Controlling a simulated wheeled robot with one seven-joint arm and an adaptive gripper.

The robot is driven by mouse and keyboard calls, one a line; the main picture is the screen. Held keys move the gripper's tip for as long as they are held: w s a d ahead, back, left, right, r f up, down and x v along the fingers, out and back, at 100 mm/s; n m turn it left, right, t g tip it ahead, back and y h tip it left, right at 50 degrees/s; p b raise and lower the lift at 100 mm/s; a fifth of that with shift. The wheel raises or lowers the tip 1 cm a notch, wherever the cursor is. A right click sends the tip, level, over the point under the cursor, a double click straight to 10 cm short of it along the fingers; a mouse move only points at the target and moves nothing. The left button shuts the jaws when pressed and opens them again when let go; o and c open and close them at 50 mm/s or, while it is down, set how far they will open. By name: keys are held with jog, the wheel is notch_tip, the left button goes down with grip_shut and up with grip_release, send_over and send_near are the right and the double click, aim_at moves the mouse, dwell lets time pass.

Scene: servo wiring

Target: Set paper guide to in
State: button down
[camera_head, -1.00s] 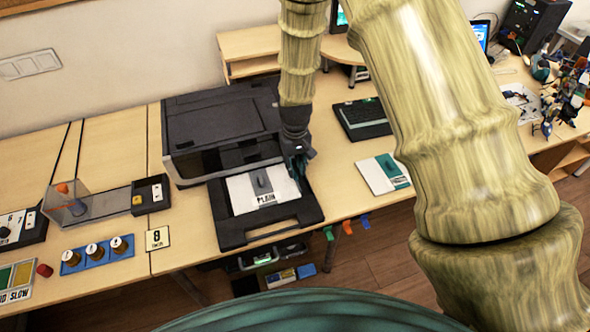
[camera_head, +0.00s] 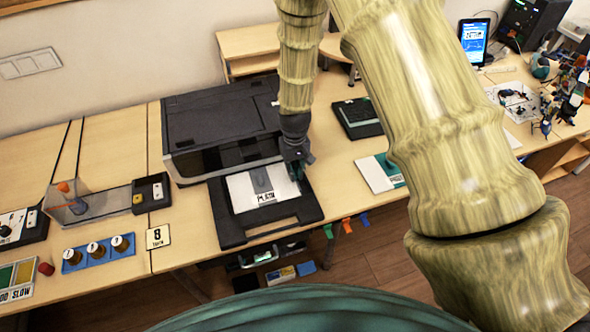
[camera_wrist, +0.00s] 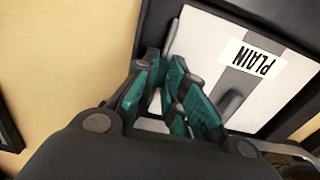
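The dark printer tray (camera_head: 235,235) holds a white sheet (camera_head: 243,195) with a label reading PLAIN. In the wrist view the sheet (camera_wrist: 205,50) shows a grey strip with a raised grey tab (camera_wrist: 230,102). A slim upright grey piece (camera_wrist: 173,36), which looks like a paper guide, stands at the sheet's left edge there. My gripper (camera_wrist: 164,62) is low over that edge, its teal fingers close together beside the base of the grey piece. Whether they touch or pinch it is unclear. In the head view my gripper (camera_head: 297,168) is at the sheet's right edge.
The black printer body (camera_head: 220,125) stands behind the tray. A white-and-teal booklet (camera_head: 380,173) and a dark keyboard-like device (camera_head: 358,117) lie to the right. Bare table lies right of the tray.

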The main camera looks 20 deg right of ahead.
jog(key=shift+a, duration=0.35)
jog(key=c, duration=1.8)
grip_release()
jog(key=shift+o, duration=0.2)
jog(key=shift+r, duration=0.1)
notch_tip(320, 180, up, 12)
